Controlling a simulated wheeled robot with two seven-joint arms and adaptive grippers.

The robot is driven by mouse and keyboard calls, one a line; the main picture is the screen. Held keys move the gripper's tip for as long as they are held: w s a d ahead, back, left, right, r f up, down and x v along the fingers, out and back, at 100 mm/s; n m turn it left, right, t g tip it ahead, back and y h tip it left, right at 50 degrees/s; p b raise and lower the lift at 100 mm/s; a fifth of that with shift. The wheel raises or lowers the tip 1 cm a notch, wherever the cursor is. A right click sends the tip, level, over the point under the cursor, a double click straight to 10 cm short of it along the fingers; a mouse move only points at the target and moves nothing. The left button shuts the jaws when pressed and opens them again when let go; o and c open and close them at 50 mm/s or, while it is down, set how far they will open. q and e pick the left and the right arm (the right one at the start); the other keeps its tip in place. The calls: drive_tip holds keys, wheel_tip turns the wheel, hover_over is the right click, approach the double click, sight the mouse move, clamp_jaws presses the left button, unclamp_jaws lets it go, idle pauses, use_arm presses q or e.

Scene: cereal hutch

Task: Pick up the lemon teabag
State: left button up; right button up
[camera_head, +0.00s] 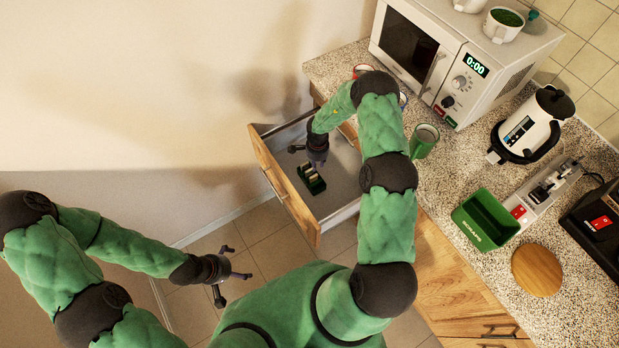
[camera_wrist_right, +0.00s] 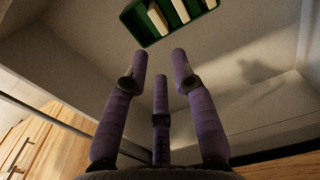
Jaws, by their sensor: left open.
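A small dark green tray (camera_head: 316,187) lies in the open drawer (camera_head: 338,205). It holds a few pale, flat pieces that look like teabags (camera_wrist_right: 158,18); I cannot tell which one is lemon. The green tray (camera_wrist_right: 150,40) is cut off by the top edge of the right wrist view. My right gripper (camera_head: 307,161) reaches into the drawer just beyond the tray in the head view. In the right wrist view its purple fingers (camera_wrist_right: 160,66) are spread and empty, short of the tray. My left gripper (camera_head: 236,275) is open and empty over the floor, left of the drawer.
The drawer's wooden front (camera_head: 284,190) and side walls enclose my right gripper. On the counter (camera_head: 455,200) stand a green mug (camera_head: 424,140), a microwave (camera_head: 425,55), a kettle (camera_head: 535,122), a green box (camera_head: 484,220) and a round wooden lid (camera_head: 537,269). The floor near my left gripper is clear.

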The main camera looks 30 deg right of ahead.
sight(316, 176)
wheel_tip(316, 176, down, 11)
drive_tip(key=b, duration=0.3)
drive_tip(key=shift+r, duration=0.2)
drive_tip(key=shift+s, duration=0.1)
drive_tip(key=c, duration=0.4)
